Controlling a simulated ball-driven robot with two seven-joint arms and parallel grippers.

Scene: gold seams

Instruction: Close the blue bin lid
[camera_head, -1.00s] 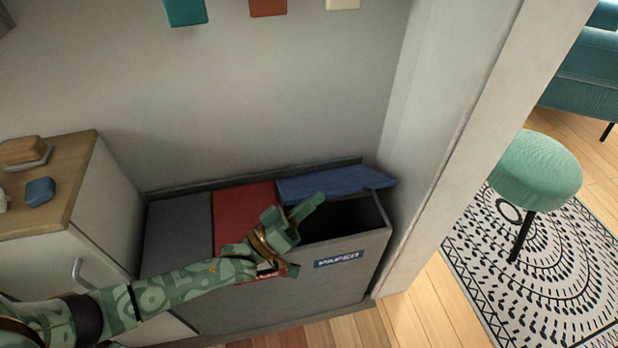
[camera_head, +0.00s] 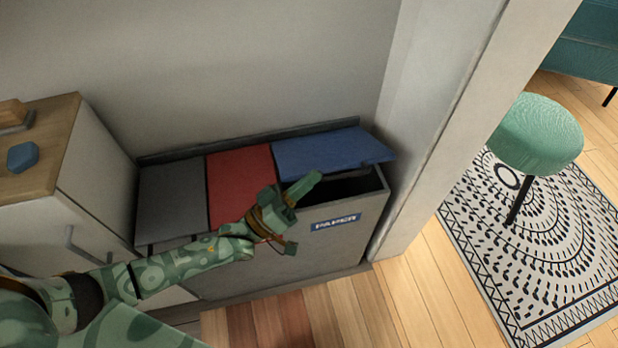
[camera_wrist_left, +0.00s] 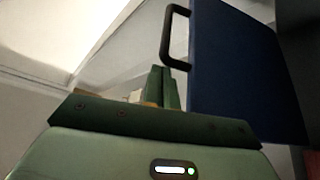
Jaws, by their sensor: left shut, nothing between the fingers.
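The blue lid (camera_head: 330,150) sits on the right section of the grey bin unit (camera_head: 290,262), above the PAPER label (camera_head: 336,222). It is tilted, its front edge raised, with a dark gap below it at the front. My left gripper (camera_head: 312,180) is shut and empty at the lid's front left edge; I cannot tell if it touches. In the left wrist view, the blue lid (camera_wrist_left: 240,70) with its black handle (camera_wrist_left: 172,38) is just right of the shut fingers (camera_wrist_left: 165,88). My right gripper is not in view.
A red lid (camera_head: 240,185) and a grey lid (camera_head: 172,198) lie flat to the left. A cabinet (camera_head: 100,200) with a wooden top stands left of the bins. A wall edge (camera_head: 430,130) is close on the right. A green stool (camera_head: 537,135) stands beyond it.

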